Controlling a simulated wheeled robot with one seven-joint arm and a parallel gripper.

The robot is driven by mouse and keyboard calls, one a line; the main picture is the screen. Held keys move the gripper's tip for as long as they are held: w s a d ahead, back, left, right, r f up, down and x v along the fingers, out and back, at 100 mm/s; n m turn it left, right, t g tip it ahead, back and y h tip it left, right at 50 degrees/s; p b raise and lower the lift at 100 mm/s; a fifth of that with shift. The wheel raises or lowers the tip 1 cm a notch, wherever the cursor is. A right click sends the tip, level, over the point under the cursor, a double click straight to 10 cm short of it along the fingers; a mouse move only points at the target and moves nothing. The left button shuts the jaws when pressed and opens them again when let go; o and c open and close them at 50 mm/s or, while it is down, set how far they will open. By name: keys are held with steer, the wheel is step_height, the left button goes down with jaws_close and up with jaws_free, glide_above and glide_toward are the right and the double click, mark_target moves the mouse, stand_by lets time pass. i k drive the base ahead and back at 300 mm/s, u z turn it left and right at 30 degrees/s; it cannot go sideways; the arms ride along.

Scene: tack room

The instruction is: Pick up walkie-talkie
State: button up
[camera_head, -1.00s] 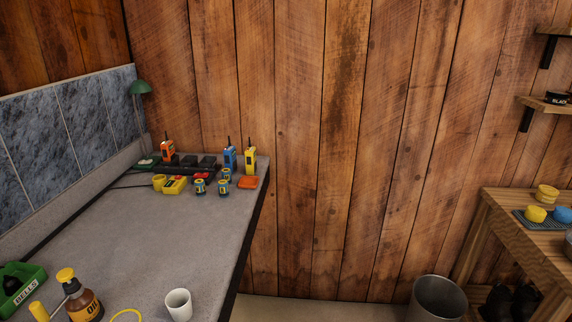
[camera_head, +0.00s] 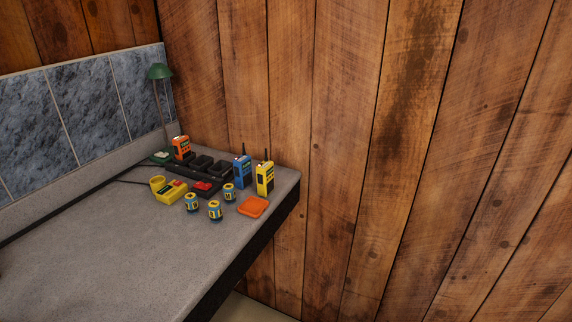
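Three walkie-talkies are at the far end of the grey counter (camera_head: 120,240). An orange walkie-talkie (camera_head: 181,148) stands upright at the left end of a black charging rack (camera_head: 211,176). A blue walkie-talkie (camera_head: 242,170) stands upright at the rack's right end; I cannot tell whether it is in a slot. A yellow walkie-talkie (camera_head: 265,179) stands upright just right of the blue one, near the counter's right edge. My gripper is not in view.
Several small blue-and-yellow cans (camera_head: 214,211), an orange flat square (camera_head: 253,207), a yellow box (camera_head: 170,192) and a yellow roll (camera_head: 157,183) lie in front of the rack. A green lamp (camera_head: 159,72) stands behind. Wooden walls close off the back. The near counter is clear.

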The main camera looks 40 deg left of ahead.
mark_target(265, 170)
steer(key=u, duration=0.7)
steer(key=i, duration=1)
steer(key=u, duration=1.6)
steer(key=i, duration=0.4)
steer(key=u, duration=0.3)
